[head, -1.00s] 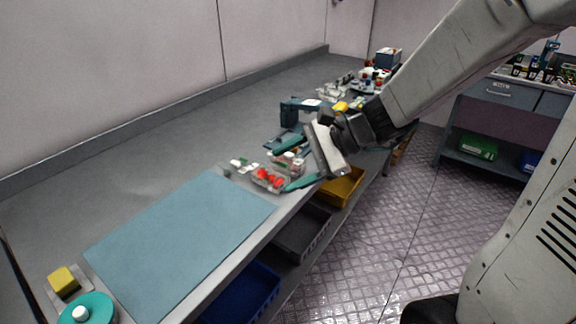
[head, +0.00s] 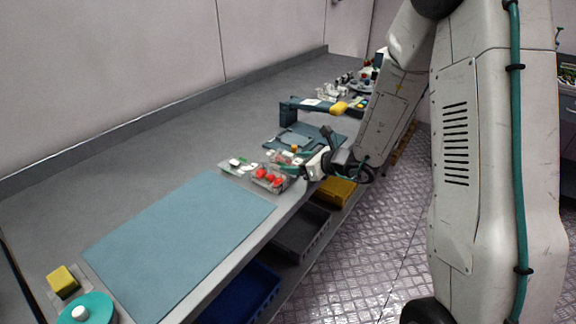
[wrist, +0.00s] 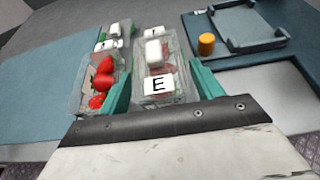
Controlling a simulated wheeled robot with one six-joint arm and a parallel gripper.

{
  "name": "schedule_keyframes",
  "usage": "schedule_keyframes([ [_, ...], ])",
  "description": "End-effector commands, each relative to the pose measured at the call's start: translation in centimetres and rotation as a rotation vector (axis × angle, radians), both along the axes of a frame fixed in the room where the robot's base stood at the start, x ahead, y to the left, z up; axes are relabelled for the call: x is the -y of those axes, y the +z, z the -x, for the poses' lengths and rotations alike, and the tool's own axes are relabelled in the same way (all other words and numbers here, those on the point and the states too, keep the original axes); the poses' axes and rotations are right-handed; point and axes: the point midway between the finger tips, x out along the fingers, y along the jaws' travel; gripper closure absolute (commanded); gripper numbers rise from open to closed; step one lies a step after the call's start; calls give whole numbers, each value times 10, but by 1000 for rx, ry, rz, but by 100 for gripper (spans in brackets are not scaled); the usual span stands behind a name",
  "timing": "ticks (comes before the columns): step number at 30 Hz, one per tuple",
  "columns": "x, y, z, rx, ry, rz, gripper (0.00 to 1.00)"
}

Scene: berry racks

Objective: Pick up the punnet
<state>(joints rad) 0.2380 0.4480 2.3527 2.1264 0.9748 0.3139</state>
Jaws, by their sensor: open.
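A clear punnet with red berries, a white block and a card marked E (wrist: 158,86) lies between the teal fingers of my gripper (wrist: 161,76) in the wrist view. My gripper is open, one finger on each side of it; I cannot tell whether they touch it. A second clear punnet with bright red berries (wrist: 101,82) sits just left, beside the left finger. In the head view this red-berry punnet (head: 269,178) is at the bench's front edge, and my gripper (head: 292,166) is low beside it. The E punnet is partly hidden there.
A blue-green mat (head: 180,240) covers the bench to the left. Small white items (head: 238,166) lie behind the punnets. A dark teal fixture (wrist: 235,27) and an orange cylinder (wrist: 206,44) stand right of them. Yellow (head: 335,190) and grey bins (head: 300,230) sit below the bench edge.

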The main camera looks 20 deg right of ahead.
Motion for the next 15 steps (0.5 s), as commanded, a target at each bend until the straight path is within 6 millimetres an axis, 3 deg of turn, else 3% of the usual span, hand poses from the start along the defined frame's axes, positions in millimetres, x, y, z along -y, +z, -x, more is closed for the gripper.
schedule_keyframes([
  [4,-9,-6,-12,0,3,1,35],
  [11,-11,-7,-14,1,2,1,35],
  [12,-11,-7,-14,1,2,1,37],
  [15,-10,-7,-14,1,2,1,65],
])
